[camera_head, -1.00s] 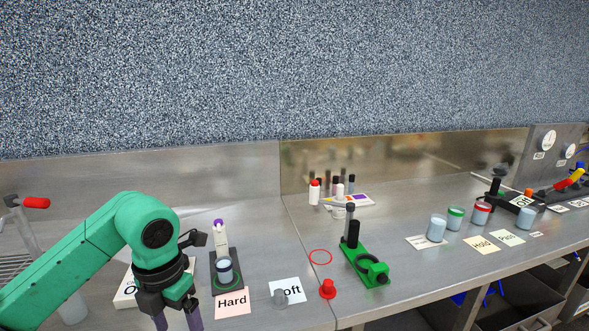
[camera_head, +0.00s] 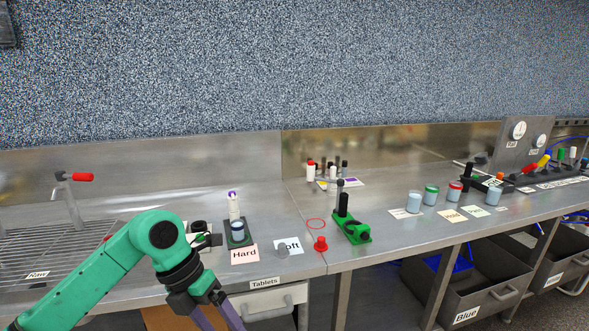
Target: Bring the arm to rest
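My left arm comes in from the left, and its gripper (camera_head: 219,318) points down in front of the bench's front edge. Its two purple fingers are apart with nothing seen between them; the tips are cut off by the bottom of the picture. My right gripper is not in view.
The steel bench has a red plunger-shaped piece (camera_head: 320,244), a green stand (camera_head: 352,232) and several cups (camera_head: 431,194) to the right. A tap with a red handle (camera_head: 82,177) stands at the left. A "Tablets" drawer (camera_head: 265,300) and open bins (camera_head: 480,290) are below.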

